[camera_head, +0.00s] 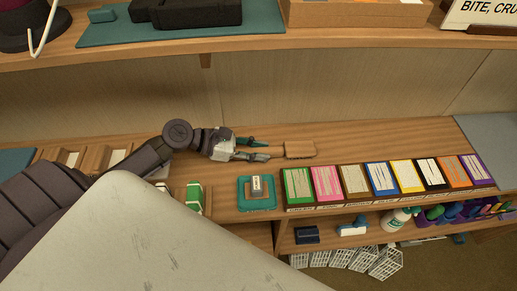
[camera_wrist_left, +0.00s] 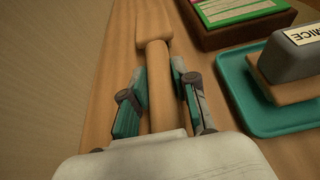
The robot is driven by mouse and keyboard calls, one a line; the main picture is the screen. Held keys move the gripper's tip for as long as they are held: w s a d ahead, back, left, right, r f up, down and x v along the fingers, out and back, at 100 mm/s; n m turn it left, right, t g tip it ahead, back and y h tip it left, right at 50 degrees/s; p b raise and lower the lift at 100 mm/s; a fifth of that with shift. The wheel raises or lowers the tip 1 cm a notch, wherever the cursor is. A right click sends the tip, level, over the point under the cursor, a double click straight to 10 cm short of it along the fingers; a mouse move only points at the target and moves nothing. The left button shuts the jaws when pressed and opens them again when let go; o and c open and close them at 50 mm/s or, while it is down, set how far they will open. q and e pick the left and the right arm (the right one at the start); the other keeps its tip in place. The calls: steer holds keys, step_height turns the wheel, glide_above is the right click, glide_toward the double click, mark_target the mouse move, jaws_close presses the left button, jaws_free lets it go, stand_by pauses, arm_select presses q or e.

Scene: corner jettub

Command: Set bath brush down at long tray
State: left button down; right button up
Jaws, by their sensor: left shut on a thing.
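The bath brush has a plain wooden block head (camera_head: 300,149) and a round wooden handle (camera_wrist_left: 158,85). My left gripper (camera_head: 262,150) is shut on the handle, with its teal-padded fingers on both sides of it in the left wrist view (camera_wrist_left: 158,88). The brush head points right in the head view, above the back part of the wooden shelf. I cannot tell whether the brush touches the shelf. A long teal tray (camera_head: 110,32) lies on the upper shelf with dark items on it; I cannot tell whether it is the named long tray. My right gripper is not in view.
A small teal tray (camera_head: 243,207) holds a grey labelled block (camera_head: 257,187) in front of the gripper. The upper shelf (camera_head: 250,46) overhangs the back. Bare shelf surface (camera_head: 390,140) lies right of the brush, behind the cards.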

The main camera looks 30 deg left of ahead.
arm_select(q)
steer(key=c, duration=0.9)
jaws_free()
steer(key=shift+f, duration=0.15)
